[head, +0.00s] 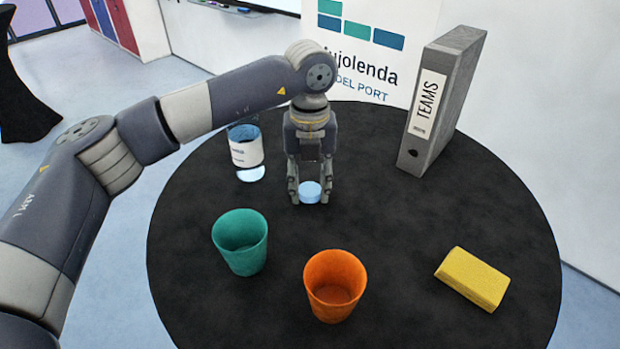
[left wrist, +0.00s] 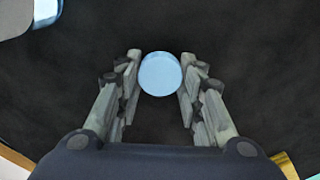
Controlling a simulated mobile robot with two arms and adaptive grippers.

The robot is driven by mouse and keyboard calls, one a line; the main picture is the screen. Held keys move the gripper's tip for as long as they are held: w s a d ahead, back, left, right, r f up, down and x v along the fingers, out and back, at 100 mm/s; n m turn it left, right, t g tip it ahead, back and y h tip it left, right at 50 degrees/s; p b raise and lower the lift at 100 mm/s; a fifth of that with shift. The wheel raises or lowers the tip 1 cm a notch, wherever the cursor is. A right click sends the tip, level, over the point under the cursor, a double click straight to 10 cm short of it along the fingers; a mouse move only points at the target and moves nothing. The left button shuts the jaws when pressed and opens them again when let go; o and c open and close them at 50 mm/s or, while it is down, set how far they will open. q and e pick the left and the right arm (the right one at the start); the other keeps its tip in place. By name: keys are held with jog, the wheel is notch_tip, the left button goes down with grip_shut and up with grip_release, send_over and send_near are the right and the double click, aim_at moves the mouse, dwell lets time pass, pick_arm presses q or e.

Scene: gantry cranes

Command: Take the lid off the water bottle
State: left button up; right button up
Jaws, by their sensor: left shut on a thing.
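The water bottle (head: 246,152), clear with a white label, stands upright on the black round table, left of my left gripper; its top is partly hidden behind my arm. Part of it shows at the top left of the left wrist view (left wrist: 47,12). The light blue lid (head: 310,192) is apart from the bottle, between the fingertips of my left gripper (head: 310,196), low at the table top. In the left wrist view the lid (left wrist: 160,74) sits between both fingers, and the gripper is shut on it. I cannot tell whether the lid touches the table. My right gripper is not in view.
A teal cup (head: 240,242) and an orange cup (head: 335,286) stand at the front of the table (head: 420,225). A yellow sponge-like block (head: 472,279) lies at the front right. A grey binder (head: 441,100) stands at the back right. The table's middle right is clear.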

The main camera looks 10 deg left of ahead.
pick_arm(q)
jog(key=shift+f, duration=0.2)
jog(key=o, duration=1.2)
jog(key=shift+r, duration=0.1)
